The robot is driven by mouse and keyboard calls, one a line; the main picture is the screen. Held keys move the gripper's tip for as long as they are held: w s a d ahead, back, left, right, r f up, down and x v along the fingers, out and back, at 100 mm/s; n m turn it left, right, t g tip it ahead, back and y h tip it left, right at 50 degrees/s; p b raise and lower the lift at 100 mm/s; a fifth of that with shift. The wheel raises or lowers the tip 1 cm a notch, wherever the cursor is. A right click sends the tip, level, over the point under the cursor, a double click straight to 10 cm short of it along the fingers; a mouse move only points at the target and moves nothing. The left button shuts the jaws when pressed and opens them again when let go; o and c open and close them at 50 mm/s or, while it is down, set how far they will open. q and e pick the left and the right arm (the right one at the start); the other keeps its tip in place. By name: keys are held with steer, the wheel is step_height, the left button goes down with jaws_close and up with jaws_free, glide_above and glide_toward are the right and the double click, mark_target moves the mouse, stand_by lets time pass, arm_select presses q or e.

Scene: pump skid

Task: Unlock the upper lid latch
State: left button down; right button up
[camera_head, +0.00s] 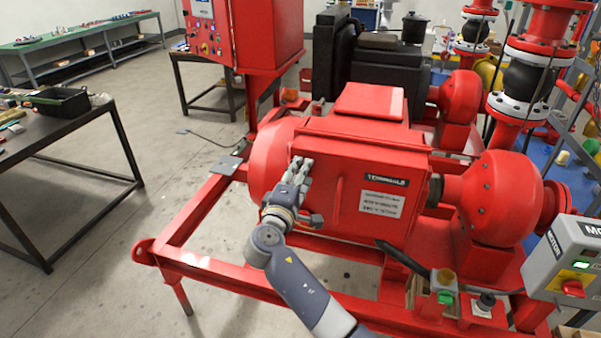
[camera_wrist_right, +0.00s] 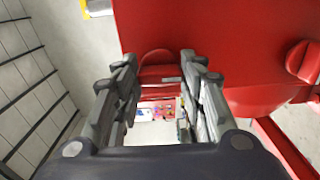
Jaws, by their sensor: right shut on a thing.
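The red terminal box (camera_head: 340,195) has a closed front lid with a "TERMINALS" label. My right gripper (camera_head: 302,163) is at the upper left edge of this lid, and its fingers hide the latch there in the head view. In the right wrist view, the upper lid latch (camera_wrist_right: 156,57) is a red rounded piece between the fingertips of my right gripper (camera_wrist_right: 160,66), which is shut on it. A second red rounded piece, apparently another latch (camera_wrist_right: 303,61), shows at the right of that view. My left gripper is not in view.
A red frame rail (camera_head: 215,268) runs below the box. Red pump casings (camera_head: 508,200) stand to the right. A grey motor switch box (camera_head: 570,262) is at the lower right. A dark table with a black bin (camera_head: 58,101) stands left, with open floor between.

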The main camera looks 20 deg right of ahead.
steer(key=shift+n, duration=0.3)
steer(key=o, duration=1.1)
steer(key=shift+c, duration=0.2)
steer(key=shift+a, duration=0.1)
steer(key=v, duration=1.2)
steer(key=shift+w, duration=0.1)
